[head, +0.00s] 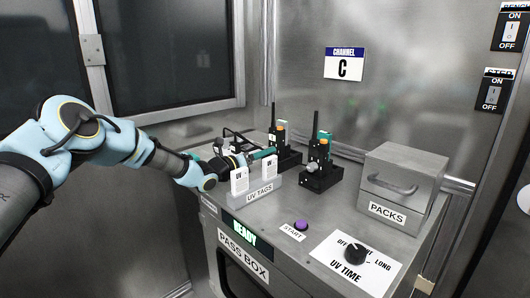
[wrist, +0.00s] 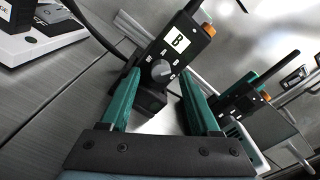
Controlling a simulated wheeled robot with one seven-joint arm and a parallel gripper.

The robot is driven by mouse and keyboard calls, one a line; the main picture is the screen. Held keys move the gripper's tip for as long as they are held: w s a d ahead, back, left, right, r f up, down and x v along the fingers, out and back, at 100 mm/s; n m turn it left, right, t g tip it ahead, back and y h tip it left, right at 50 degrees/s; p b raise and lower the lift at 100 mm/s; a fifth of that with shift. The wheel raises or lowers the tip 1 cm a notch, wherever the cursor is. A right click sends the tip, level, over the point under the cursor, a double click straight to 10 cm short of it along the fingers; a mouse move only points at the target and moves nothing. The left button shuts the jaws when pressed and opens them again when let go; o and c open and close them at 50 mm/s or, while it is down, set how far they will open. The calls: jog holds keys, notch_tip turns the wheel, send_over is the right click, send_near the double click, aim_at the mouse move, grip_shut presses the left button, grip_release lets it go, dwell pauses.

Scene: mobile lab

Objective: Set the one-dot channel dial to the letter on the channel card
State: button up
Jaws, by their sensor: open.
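Two black radios with green sides and orange tops stand on the bench, one left (head: 280,140) and one right (head: 321,160). My gripper (wrist: 157,78) is open, its green fingers pointing at the left radio. In the wrist view that radio (wrist: 195,50) has a white label with B and a grey round dial (wrist: 162,70) with small letters around it. The dial appears between my fingertips; contact is not clear.
A UV TAGS holder (head: 262,197) with two white tags stands in front of the radios, close to my arm. A purple START button (head: 301,224), a UV TIME knob (head: 355,253) and a metal PACKS box (head: 402,180) are to the right.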

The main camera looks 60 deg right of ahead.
jog(key=shift+s+d, duration=0.25)
jog(key=shift+d, duration=0.3)
grip_shut()
